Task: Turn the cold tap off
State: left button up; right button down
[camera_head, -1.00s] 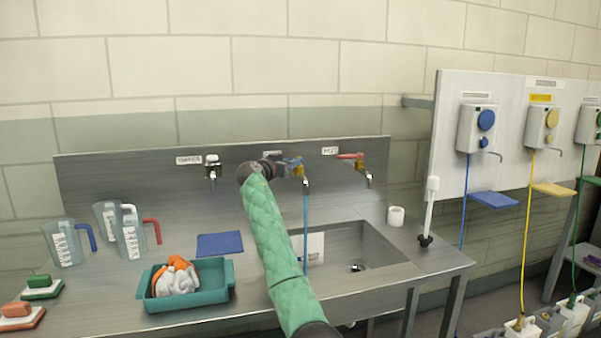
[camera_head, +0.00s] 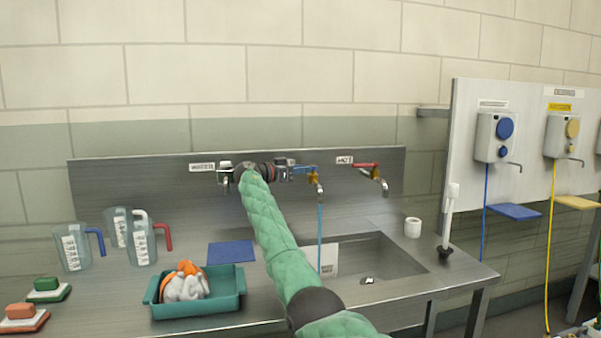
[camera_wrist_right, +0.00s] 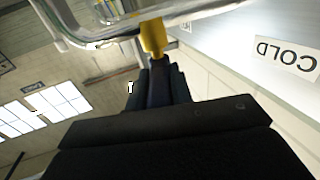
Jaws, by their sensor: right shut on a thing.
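The cold tap (camera_head: 314,180) sits on the steel backsplash, with a blue lever (camera_head: 304,169) pointing left and a yellow body. A thin stream of water (camera_head: 320,235) falls from its spout into the sink. My right gripper (camera_head: 290,170) is at the lever's left end and is shut on it; the fingertips partly hide it. In the right wrist view, my dark fingers (camera_wrist_right: 158,80) point at the tap's yellow part (camera_wrist_right: 153,37), and a COLD label (camera_wrist_right: 287,54) shows upside down. My left gripper is not in view.
The hot tap (camera_head: 374,175) with a red lever is to the right. Another tap (camera_head: 224,172), labelled WATER, is behind my right wrist. The sink (camera_head: 405,262) is below. A teal tray (camera_head: 205,307) and measuring jugs (camera_head: 76,250) stand on the left counter.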

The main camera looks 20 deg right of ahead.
jog(key=shift+f, duration=0.15)
jog(key=c, duration=1.2)
grip_release()
jog(key=shift+w, duration=0.1)
jog(key=shift+c, duration=0.2)
jog(key=shift+r, duration=0.2)
notch_tip(320, 180, up, 4)
jog(key=shift+f, duration=0.25)
jog(key=s+d+r+b, duration=0.1)
jog(key=s+d+r, duration=0.6)
jog(key=s+d, duration=0.1)
jog(key=shift+s+b, duration=0.25)
jog(key=shift+b, duration=0.05)
